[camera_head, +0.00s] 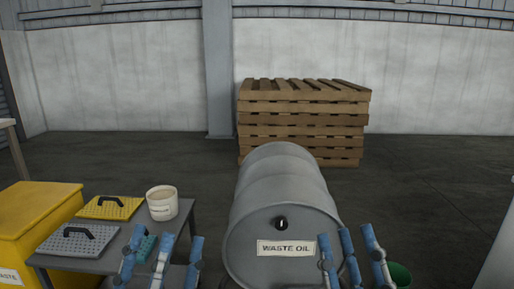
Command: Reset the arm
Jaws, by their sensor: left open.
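My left gripper (168,237) is at the lower left, in front of a dark table. Its blue fingers point up and stand spread apart, open, with nothing seen between them. My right gripper (345,232) is at the lower right, by the right edge of a grey drum's front end. Its blue fingers are also spread apart, open and empty. The lower parts of both grippers are cut off by the bottom edge of the picture.
The grey drum (280,190), labelled WASTE OIL, lies on its side between my grippers. The dark table (117,255) holds a white bucket (161,206) and two handled plates. A yellow bin (35,220) stands left, a green bucket (400,274) right. Pallets (300,120) are stacked behind.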

